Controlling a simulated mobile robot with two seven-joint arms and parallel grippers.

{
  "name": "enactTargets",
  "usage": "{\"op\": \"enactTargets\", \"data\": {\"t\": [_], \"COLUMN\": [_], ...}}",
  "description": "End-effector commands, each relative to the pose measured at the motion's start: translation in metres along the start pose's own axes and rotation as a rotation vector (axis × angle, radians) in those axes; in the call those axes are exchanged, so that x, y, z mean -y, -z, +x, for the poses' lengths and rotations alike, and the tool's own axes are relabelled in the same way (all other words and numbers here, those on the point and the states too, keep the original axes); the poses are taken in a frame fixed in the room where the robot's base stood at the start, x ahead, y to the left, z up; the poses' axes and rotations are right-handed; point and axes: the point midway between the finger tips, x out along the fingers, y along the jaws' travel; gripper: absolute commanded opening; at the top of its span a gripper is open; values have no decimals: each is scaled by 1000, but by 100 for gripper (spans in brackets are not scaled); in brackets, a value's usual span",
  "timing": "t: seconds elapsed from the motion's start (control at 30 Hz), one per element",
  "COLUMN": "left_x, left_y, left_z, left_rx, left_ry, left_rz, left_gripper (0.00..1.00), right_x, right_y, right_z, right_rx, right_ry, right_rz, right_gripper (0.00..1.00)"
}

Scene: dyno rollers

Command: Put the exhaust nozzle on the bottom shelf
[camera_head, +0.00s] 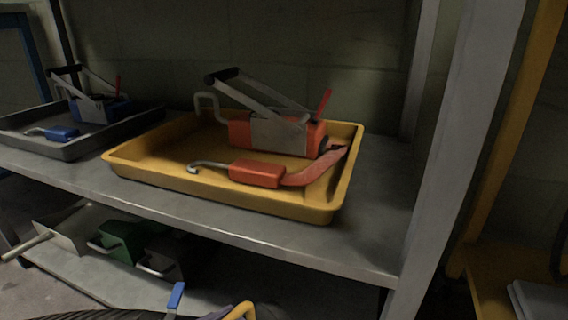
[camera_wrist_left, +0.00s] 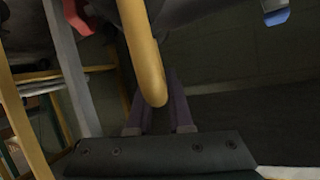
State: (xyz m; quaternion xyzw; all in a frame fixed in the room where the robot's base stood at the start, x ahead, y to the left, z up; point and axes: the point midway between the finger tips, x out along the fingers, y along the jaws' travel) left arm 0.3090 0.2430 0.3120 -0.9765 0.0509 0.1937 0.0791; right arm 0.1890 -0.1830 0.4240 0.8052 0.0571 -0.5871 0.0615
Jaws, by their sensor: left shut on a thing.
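The exhaust nozzle shows in part at the bottom edge of the head view: a curved yellow handle (camera_head: 243,310), a blue lever (camera_head: 177,295) and a dark ribbed hose. In the left wrist view the yellow handle (camera_wrist_left: 143,50) runs down between the two purple fingers of my left gripper (camera_wrist_left: 157,118), which is shut on it. A bit of my left gripper (camera_head: 218,313) shows beside the handle in the head view. The rest of the nozzle is cut off. The bottom shelf (camera_head: 62,268) lies low at the left, under the upper shelf. My right gripper is not in view.
The upper shelf (camera_head: 372,245) bears a yellow tray (camera_head: 225,195) with red tools and a dark tray (camera_head: 85,148) with blue tools. Metal boxes, including a green one (camera_head: 122,240), stand on the bottom shelf. A grey post (camera_head: 455,150) rises at the right.

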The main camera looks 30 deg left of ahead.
Motion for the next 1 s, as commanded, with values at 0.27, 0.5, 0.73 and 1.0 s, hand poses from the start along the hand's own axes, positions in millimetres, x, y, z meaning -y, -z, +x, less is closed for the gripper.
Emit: {"op": "enactTargets", "data": {"t": [0.27,0.5,0.73,1.0], "left_x": [3,18,37,56], "left_y": [11,22,37,55], "left_z": [7,44,93,140], "left_rx": [-27,-32,-32,-29], "left_ry": [-13,-10,-9,-10], "left_rz": [29,31,31,29], "left_gripper": [0,0,0,0], "right_x": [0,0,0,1], "right_y": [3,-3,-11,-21], "right_z": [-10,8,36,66], "right_rx": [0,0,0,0], "right_ry": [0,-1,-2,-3], "right_rz": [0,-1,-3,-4], "right_gripper": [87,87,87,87]}}
